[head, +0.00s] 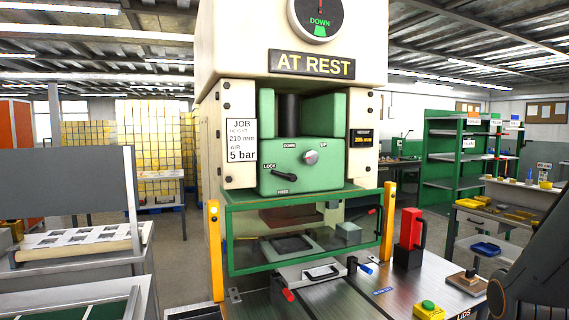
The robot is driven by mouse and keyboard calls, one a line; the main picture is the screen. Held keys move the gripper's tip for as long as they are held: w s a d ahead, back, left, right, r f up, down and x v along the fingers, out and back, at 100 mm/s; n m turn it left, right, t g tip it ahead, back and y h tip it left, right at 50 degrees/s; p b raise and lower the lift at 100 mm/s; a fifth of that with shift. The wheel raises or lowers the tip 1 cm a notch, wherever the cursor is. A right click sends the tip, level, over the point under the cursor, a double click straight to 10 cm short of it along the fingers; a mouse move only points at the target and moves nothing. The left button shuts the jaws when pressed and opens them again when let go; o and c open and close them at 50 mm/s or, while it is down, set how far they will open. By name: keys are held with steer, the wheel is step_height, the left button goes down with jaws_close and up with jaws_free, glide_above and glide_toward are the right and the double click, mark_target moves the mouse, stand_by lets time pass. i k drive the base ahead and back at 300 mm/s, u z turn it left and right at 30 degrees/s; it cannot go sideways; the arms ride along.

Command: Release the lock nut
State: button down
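The cream press carries a green ram block (330,180) in its middle. On the front of the block is a small black lever (283,175), between the labels LOCK above left and FREE below. The lever lies nearly level, slightly tilted, with its left end close to LOCK. A round grey knob (311,157) sits to its right, below the labels DOWN and UP. My gripper is not in view; only a dark part of my arm shows at the lower right edge, well away from the lever.
The job card (241,153) gives 210 mm and 5 bar. A green-framed guard (230,237) stands below the block, between yellow posts (215,250).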

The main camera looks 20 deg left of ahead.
mark_target(292, 178)
steer(key=i, duration=1.6)
steer(key=u, duration=2.5)
